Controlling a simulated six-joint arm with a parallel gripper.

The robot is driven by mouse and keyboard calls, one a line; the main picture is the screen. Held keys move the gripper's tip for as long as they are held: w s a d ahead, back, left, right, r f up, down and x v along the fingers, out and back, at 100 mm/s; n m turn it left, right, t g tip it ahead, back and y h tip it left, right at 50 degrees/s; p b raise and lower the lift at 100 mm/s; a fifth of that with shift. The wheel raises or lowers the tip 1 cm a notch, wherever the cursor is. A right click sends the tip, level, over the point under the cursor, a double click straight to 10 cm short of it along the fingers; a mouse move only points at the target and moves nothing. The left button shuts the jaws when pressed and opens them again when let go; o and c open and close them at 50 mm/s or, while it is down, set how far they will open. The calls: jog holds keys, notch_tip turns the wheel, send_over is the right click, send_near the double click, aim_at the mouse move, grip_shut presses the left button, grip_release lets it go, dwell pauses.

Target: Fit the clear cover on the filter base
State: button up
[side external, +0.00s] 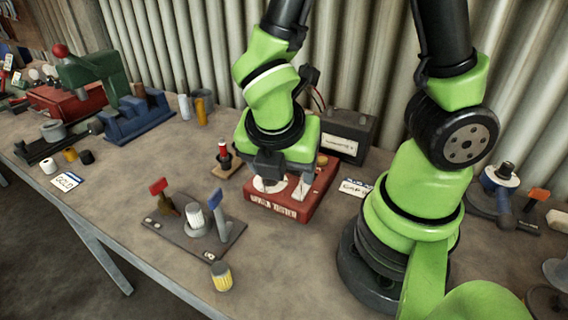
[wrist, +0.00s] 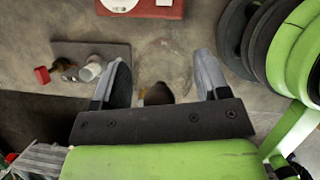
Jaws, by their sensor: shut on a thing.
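My gripper (side external: 285,187) is above or in front of the red tester box in the side view, fingers pointing down. In the wrist view its two fingers (wrist: 162,66) stand apart, with the faint outline of the clear cover (wrist: 168,50) between them. The cover can hardly be made out in the side view. The filter base appears to be the dark plate (side external: 178,236) left of my gripper. A white ribbed filter (side external: 196,217) stands upright on it between a red-handled and a blue-handled clamp. The plate also shows at left in the wrist view (wrist: 112,53).
The red tester box (side external: 312,202) lies under or behind my gripper. A yellow ribbed filter (side external: 221,276) stands near the front edge. A dark battery-like box (side external: 347,135) stands behind. A vise (side external: 135,117) is at back left. The bench between plate and tester box is clear.

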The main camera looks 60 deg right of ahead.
notch_tip(320, 180, up, 6)
jog(key=shift+f, duration=0.1)
jog(key=w+a+n+t, duration=0.1)
jog(key=w+a+n, duration=0.15)
jog(key=w, duration=0.55)
jog(key=w+a+n+t, duration=0.1)
jog(key=w+a+n, duration=0.15)
jog(key=w, duration=0.55)
jog(key=shift+m+y, duration=0.3)
jog(key=shift+y, duration=0.1)
jog(key=shift+s+a+f, duration=0.1)
jog(key=shift+a+f, duration=0.05)
jog(key=shift+f, duration=2.1)
jog(key=shift+a+f, duration=0.15)
jog(key=shift+f, duration=2.05)
jog(key=shift+f, duration=0.7)
jog(key=shift+f, duration=0.3)
jog(key=shift+f, duration=1.1)
jog(key=o, duration=1)
jog(key=shift+s+g, duration=0.1)
jog(key=shift+g, duration=0.2)
